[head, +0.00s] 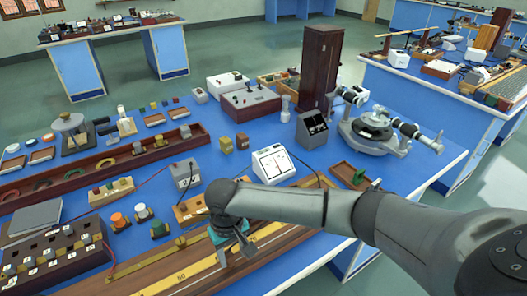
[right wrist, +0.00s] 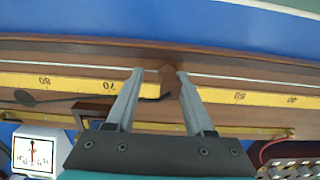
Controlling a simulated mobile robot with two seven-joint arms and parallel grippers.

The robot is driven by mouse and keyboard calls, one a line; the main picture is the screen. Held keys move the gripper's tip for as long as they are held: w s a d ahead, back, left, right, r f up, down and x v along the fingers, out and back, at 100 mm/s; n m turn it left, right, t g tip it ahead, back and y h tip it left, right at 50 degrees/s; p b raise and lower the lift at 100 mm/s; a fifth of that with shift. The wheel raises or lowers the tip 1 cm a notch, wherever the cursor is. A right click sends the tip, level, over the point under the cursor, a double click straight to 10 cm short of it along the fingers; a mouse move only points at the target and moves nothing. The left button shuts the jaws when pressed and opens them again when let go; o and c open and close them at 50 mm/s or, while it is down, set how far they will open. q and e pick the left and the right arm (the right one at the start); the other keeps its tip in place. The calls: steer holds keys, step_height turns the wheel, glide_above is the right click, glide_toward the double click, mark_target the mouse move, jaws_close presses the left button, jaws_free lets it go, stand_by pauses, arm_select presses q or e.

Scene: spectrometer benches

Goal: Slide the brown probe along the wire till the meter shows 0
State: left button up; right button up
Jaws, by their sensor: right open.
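The brown probe (right wrist: 168,80) stands at the wooden wire board, between the two fingertips of my right gripper (right wrist: 160,74). The fingers are open, one on each side of it, with a small gap showing. The thin pale wire (right wrist: 245,84) runs along the board beside a yellow scale (right wrist: 220,97); the probe is between the 70 and 50 marks. A dark lead runs left from the probe. The white meter (right wrist: 38,152) is at lower left; its reading is too small to be sure of. In the head view my right gripper (head: 233,246) is low over the board, hiding the probe; the meter (head: 272,163) stands behind it.
A box with several terminals (head: 55,250) and a red lead stand left of the board. A grey box (head: 185,174), a wooden tray (head: 350,176) and a spectrometer (head: 375,130) stand farther back. Blue bench top is free at the right front.

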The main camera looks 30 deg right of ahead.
steer(key=shift+s+f, duration=0.1)
steer(key=shift+s, duration=0.05)
step_height(320, 180, up, 16)
steer(key=f+p, duration=0.1)
steer(key=p, duration=0.2)
steer(key=s+a+f+n+t+y, duration=0.2)
steer(key=s+a+f+n+y, duration=0.1)
steer(key=s+a+f, duration=0.3)
steer(key=s+d+f+m+t+h, duration=0.1)
steer(key=s+d+f+t+h, duration=0.15)
steer(key=s+d, duration=0.8)
steer(key=s+a+f+g+b, duration=0.1)
steer(key=s+f+b, duration=0.1)
steer(key=f, duration=1.1)
steer(key=s+a+f+g+b, duration=0.1)
steer(key=f+b, duration=0.1)
steer(key=f, duration=1.1)
steer(key=s+d+f+g+b, duration=0.1)
steer(key=s+d+f+b, duration=0.2)
steer(key=s+f, duration=1.2)
step_height(320, 180, down, 2)
steer(key=shift+s+f+b, duration=0.1)
steer(key=shift+s+b, duration=0.05)
steer(key=shift+b, duration=0.35)
